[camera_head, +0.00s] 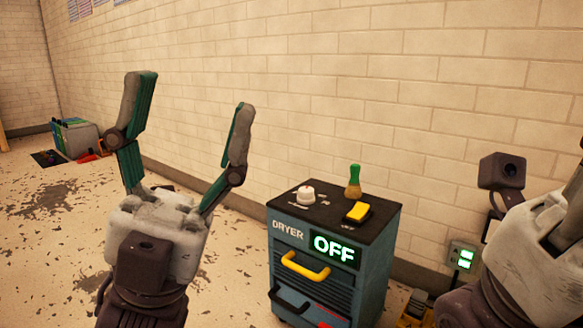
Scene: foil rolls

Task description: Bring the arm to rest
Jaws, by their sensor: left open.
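My left gripper (194,92) is in the left half of the view, pointing up. Its two green-lined fingers are spread wide, with nothing between them. It is to the left of the dryer cabinet and apart from it. Part of my right arm (535,250) shows at the right edge. Its fingers cannot be made out, so its opening is unclear.
A blue dryer cabinet (285,262) reads OFF. On its black top are a white knob (305,196), a green-handled brush (354,182) and a yellow switch (358,211). A green-lit box (462,256) is near the brick wall. The floor at left is mostly clear.

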